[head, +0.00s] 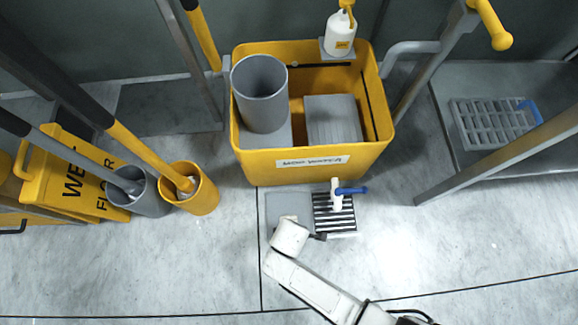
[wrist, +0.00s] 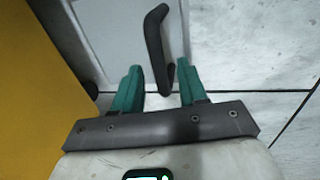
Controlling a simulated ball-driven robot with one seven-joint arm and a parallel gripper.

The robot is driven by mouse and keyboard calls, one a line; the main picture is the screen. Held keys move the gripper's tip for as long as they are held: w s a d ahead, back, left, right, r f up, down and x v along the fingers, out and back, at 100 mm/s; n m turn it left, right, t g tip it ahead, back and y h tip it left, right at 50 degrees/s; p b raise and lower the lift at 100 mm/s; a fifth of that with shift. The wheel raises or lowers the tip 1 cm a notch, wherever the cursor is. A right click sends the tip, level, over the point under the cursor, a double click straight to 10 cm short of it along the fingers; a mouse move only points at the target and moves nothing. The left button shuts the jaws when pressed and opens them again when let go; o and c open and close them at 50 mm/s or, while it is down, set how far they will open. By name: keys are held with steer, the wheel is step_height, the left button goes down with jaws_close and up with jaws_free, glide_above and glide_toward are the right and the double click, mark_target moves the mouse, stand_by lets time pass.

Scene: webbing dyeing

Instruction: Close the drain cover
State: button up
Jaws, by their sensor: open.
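The drain cover (head: 281,202) is a flat grey plate on the floor, just in front of the yellow cart. The slotted drain grate (head: 345,222) lies beside it on the right, with its slots showing. In the wrist view the pale cover (wrist: 110,30) fills the upper middle and carries a dark bent handle (wrist: 153,40). My gripper (wrist: 159,66) has two green fingers, apart, with the lower end of the handle between them. A gap shows on each side, so the fingers do not appear to press on it. In the head view my wrist hides the cover's front part.
The yellow cart (head: 265,165) stands right behind the cover. A white tap with a blue lever (head: 350,190) rises over the grate. Yellow and grey mop holders (head: 202,196) and a wet-floor sign (head: 75,180) stand left.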

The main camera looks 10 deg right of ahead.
steer(key=shift+c, duration=0.2)
jaws_close()
stand_by(0.4)
